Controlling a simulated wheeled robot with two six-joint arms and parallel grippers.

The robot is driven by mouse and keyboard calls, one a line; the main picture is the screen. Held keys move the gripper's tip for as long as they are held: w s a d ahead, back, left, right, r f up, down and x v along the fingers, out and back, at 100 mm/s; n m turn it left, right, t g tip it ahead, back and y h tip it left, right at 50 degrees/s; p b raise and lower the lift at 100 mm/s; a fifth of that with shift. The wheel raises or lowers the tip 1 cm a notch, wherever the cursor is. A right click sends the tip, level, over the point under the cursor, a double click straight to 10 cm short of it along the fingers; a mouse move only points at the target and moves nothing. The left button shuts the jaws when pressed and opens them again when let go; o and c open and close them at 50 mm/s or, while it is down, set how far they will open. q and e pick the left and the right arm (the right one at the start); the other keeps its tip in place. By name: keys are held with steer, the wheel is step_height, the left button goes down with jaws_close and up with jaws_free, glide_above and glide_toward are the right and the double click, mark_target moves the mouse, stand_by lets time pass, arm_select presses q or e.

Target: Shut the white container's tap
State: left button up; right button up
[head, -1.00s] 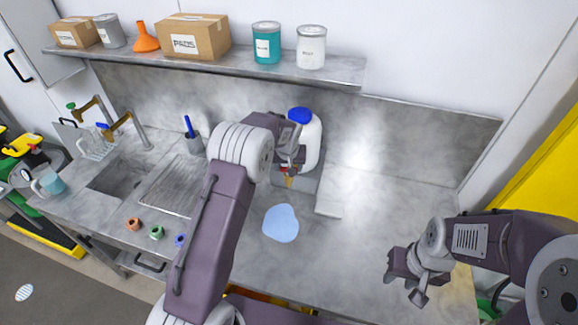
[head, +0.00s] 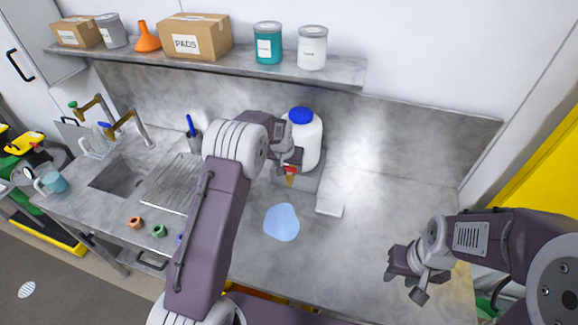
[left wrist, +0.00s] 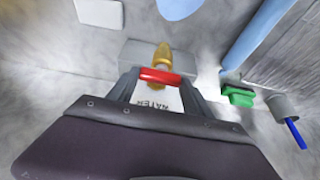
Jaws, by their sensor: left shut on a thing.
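The white container (head: 308,146) with a blue cap stands upright at the back of the counter. Its brass tap (head: 290,181) with a red handle (head: 291,170) is low on the front. In the left wrist view, the red handle (left wrist: 160,76) lies crosswise between my fingertips, with the brass spout (left wrist: 162,56) beyond it and a "WATER" label (left wrist: 155,102) behind. My left gripper (left wrist: 160,88) is shut on the red handle; in the head view the wrist (head: 285,148) partly hides the container's left side. My right gripper (head: 406,279) is open and empty over the right counter.
A light blue puddle (head: 281,222) lies on the counter before the container. A pale flat block (head: 330,207) lies right of it. A cup with a blue pen (head: 193,138) stands left, near the sink (head: 118,178). A shelf (head: 330,70) hangs above. The right counter is clear.

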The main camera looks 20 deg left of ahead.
arm_select(q)
steer(key=o, duration=1.4)
steer(key=shift+w+r, duration=0.1)
steer(key=shift+r, duration=0.05)
steer(key=shift+c, duration=0.2)
steer(key=b+v, duration=0.3)
steer(key=v, duration=0.6)
